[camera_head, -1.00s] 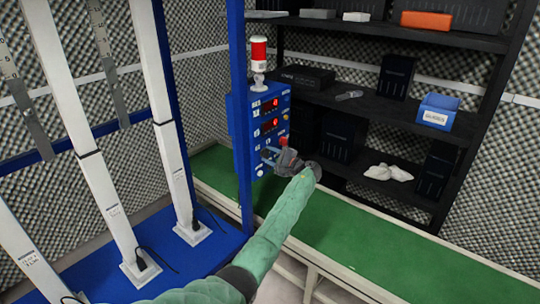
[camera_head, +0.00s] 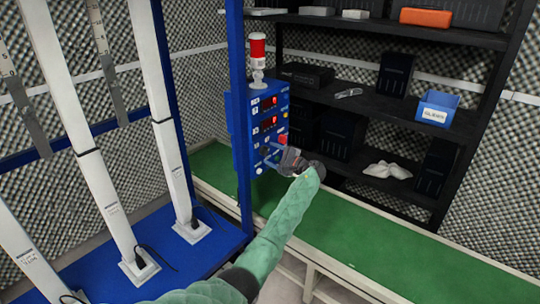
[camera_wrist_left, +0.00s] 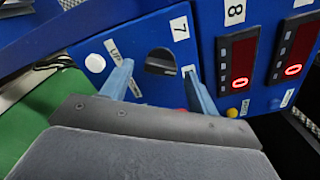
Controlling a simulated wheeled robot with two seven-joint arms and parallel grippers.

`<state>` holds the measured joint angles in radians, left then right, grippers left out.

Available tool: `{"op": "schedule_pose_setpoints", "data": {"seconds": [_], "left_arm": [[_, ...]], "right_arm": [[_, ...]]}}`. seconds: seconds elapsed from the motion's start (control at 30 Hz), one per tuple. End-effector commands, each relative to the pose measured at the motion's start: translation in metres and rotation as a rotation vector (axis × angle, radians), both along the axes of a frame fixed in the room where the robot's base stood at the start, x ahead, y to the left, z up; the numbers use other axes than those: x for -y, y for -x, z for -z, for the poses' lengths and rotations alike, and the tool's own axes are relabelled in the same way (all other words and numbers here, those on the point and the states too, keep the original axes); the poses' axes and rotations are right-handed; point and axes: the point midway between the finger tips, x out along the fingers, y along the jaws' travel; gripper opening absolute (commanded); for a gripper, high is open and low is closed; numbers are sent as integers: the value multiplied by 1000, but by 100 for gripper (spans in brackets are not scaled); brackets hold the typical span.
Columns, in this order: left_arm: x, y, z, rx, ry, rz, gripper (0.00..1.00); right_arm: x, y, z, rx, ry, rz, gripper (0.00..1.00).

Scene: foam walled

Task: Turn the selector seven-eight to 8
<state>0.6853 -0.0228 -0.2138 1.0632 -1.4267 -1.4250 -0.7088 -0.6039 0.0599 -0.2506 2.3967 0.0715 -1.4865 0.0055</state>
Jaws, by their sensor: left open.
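The black selector knob (camera_wrist_left: 160,62) sits on the blue control panel (camera_wrist_left: 140,28) in the left wrist view. A white label "7" (camera_wrist_left: 180,28) is beside it, and a label "8" (camera_wrist_left: 235,12) is farther right, near a red display. My left gripper (camera_wrist_left: 158,67) is open, with one blue-grey finger on each side of the knob; whether they touch it I cannot tell. In the head view my left gripper (camera_head: 269,157) is at the lower front of the control panel (camera_head: 257,97), partly covering it. My right gripper is not in view.
Two red displays (camera_wrist_left: 241,63) (camera_wrist_left: 293,50), a white button (camera_wrist_left: 95,63) and a yellow button (camera_wrist_left: 232,112) are near the knob. A red-and-white beacon (camera_head: 257,50) tops the panel. A green conveyor (camera_head: 370,240) runs below; a dark shelf (camera_head: 400,108) stands behind.

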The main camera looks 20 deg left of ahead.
Motion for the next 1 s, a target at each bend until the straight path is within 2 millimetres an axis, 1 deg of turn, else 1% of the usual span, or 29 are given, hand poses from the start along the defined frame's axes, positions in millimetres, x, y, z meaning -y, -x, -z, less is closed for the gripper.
{"op": "schedule_pose_setpoints", "data": {"seconds": [0.03,0.2,0.3,0.4,0.77,0.93,1.0], "left_arm": [[7,3,3,1,1,2,60],[34,11,2,0,0,2,60],[46,16,2,0,0,1,60],[54,19,1,0,0,1,60],[56,20,1,5,2,1,60],[56,20,1,70,26,-3,60],[56,21,4,115,59,-6,60]], "right_arm": [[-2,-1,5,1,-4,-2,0],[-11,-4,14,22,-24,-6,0],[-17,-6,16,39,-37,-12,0],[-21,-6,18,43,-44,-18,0],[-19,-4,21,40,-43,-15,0],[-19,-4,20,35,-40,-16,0],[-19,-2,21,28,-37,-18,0]]}}
